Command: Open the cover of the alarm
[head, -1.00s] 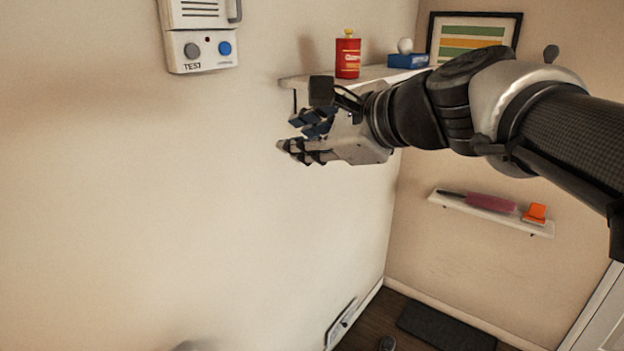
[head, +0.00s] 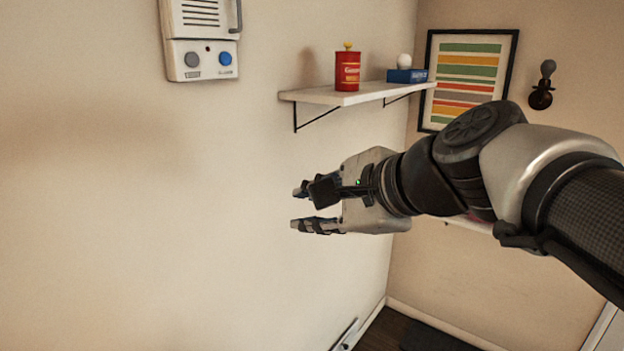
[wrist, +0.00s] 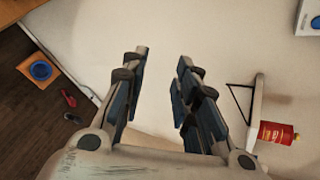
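The alarm (head: 201,40) is a white wall box at the top left of the head view, cut off by the top edge. Its upper part is a slatted cover (head: 200,13) with a grey handle on its right side, and it looks shut. Below are a grey button and a blue button. A corner of the alarm (wrist: 309,18) shows at the top right of the wrist view. My gripper (head: 303,207) is open and empty, below and to the right of the alarm, well apart from it. Its fingers (wrist: 163,62) are spread in the wrist view.
A white shelf (head: 318,97) on brackets stands out from the wall above my gripper, with a red can (head: 347,71) and a blue box (head: 407,75) on it. A striped picture (head: 470,70) and a lamp (head: 541,85) hang on the right wall. The wall below the alarm is clear.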

